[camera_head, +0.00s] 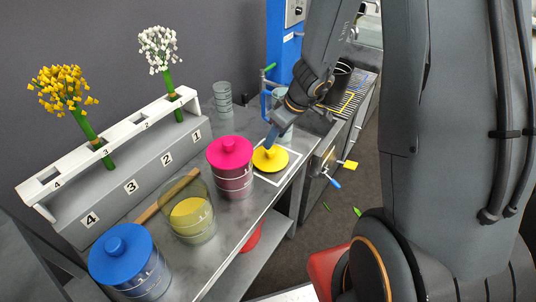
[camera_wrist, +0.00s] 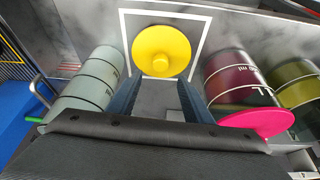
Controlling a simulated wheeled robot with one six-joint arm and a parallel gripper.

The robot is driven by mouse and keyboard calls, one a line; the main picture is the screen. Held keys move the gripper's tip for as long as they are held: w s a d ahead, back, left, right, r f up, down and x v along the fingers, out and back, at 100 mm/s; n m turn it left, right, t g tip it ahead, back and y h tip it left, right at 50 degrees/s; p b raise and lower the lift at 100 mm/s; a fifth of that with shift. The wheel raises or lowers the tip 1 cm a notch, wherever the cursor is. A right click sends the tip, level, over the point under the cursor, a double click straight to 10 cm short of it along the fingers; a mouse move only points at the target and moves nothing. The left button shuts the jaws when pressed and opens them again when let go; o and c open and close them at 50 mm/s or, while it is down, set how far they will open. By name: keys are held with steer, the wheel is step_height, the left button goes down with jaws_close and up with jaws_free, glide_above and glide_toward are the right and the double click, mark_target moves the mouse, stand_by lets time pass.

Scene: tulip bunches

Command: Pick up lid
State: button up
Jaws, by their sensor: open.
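A round yellow lid (camera_head: 270,158) with a raised knob lies inside a white square outline (camera_head: 291,168) on the grey counter. In the wrist view the yellow lid (camera_wrist: 161,50) is ahead of my fingertips, roughly centred between them. My gripper (camera_head: 271,138) is open and empty, just above the lid's knob in the head view. In the wrist view my gripper (camera_wrist: 158,88) shows two dark blue fingers apart, with bare counter between them. Whether a finger touches the lid, I cannot tell. Two other lids, pink (camera_head: 230,147) and blue (camera_head: 122,246), sit on canisters.
The pink-lidded canister (camera_head: 235,182) stands close left of the lid. An open glass jar (camera_head: 188,217) with yellow content stands nearer. A clear jar (camera_head: 222,99) stands behind. A numbered rack (camera_head: 130,172) holds yellow and white flowers. The counter's edge is close on the right.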

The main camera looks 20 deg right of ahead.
mark_target(272, 150)
steer(key=shift+d+x, duration=0.2)
steer(key=shift+x, duration=0.7)
steer(key=shift+s+x, duration=0.15)
steer(key=shift+x, duration=1.05)
steer(key=shift+s+x, duration=0.1)
steer(key=shift+x, duration=1.1)
steer(key=shift+f, duration=0.1)
steer(key=c, duration=1.2)
steer(key=shift+o, duration=0.2)
